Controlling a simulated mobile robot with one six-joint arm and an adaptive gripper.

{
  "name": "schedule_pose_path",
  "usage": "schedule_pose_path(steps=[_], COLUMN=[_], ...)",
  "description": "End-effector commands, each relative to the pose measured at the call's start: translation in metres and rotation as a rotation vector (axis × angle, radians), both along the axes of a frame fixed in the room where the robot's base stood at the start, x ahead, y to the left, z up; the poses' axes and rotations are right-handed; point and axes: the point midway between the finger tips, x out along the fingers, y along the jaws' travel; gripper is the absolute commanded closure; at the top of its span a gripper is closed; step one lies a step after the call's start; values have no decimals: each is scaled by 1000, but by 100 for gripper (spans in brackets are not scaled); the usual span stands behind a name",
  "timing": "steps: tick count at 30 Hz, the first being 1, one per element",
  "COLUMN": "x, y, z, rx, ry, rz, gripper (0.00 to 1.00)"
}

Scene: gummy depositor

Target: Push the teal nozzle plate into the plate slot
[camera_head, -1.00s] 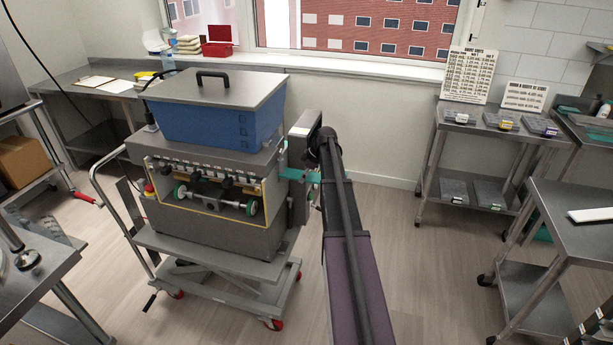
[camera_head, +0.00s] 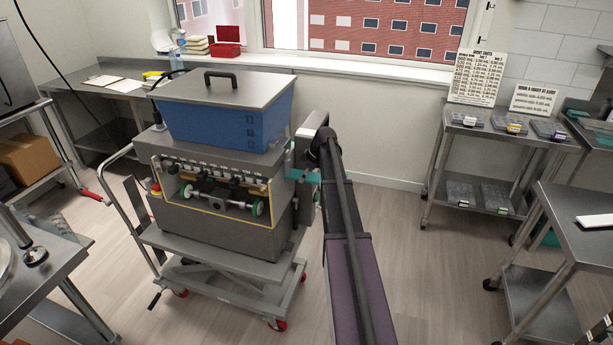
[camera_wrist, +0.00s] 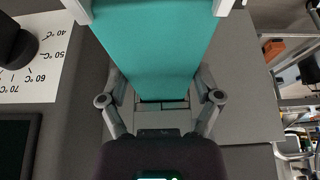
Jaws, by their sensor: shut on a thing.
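The teal nozzle plate (camera_wrist: 155,45) runs up the middle of the wrist view, and its far end is out of that picture. My gripper (camera_wrist: 152,10) is shut on it, with a finger along each side. In the head view, a small part of the plate (camera_head: 307,177) shows at the right side of the grey depositor (camera_head: 225,225), left of my arm. My gripper is mostly hidden there by my arm and the machine's side box. The plate slot is not clearly visible, and I cannot tell how far the plate is in it.
A blue hopper (camera_head: 225,118) with a grey lid tops the depositor, which stands on a wheeled lift cart (camera_head: 225,262). A temperature dial panel (camera_wrist: 40,60) is left of the plate in the wrist view. Steel tables (camera_head: 585,215) stand at right, with open floor between.

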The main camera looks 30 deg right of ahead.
Motion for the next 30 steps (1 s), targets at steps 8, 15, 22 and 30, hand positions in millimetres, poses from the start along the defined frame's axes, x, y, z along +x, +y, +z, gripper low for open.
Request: schedule_pose_path(steps=[8,15,22,30], x=[5,10,14,19], y=[4,8,12,16], z=[0,0,0,0], rx=[0,0,0,0], ry=[0,0,0,0], rz=[0,1,1,1], gripper=[79,79,79,79])
